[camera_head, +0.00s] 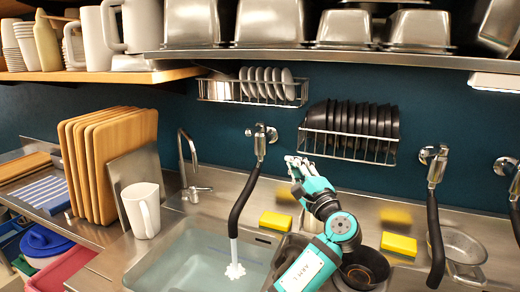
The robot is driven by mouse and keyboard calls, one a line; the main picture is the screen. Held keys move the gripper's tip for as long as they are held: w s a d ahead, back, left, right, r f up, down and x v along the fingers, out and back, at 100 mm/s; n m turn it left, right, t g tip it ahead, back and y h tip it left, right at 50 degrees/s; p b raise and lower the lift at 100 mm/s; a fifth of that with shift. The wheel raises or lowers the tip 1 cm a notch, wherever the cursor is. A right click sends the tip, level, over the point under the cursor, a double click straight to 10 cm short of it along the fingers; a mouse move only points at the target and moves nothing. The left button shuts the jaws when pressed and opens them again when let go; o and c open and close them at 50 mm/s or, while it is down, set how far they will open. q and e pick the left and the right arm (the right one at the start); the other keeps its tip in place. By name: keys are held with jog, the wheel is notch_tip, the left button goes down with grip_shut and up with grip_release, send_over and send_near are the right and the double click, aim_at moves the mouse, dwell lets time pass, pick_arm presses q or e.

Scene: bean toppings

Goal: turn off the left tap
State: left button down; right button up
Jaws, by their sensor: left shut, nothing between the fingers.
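The left tap (261,140) is a metal wall valve with a black hose (243,198) hanging down over the sink. A white stream of water (234,252) runs from the hose end and splashes in the water-filled sink (150,264). My left gripper (292,163) is shut and empty. In the picture it sits just right of and slightly below the tap valve, with a small gap between them. My teal left arm reaches up from the bottom edge. My right gripper is not in view.
A second wall tap (434,165) with a black hose hangs farther right. A dark plate rack (350,146) is right of my gripper. Yellow sponges (399,244) lie on the counter. A metal faucet (190,165), a white mug (143,209) and cutting boards (108,160) stand left.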

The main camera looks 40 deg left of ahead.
aim_at(255, 130)
pick_arm(q)
jog(key=s+a+f+p+x, duration=0.1)
jog(key=p+x, duration=0.4)
jog(key=x, duration=0.9)
jog(key=shift+s+a+f, duration=0.25)
jog(key=shift+s+a, duration=0.2)
jog(key=shift+s, duration=0.2)
jog(key=shift+w, duration=0.1)
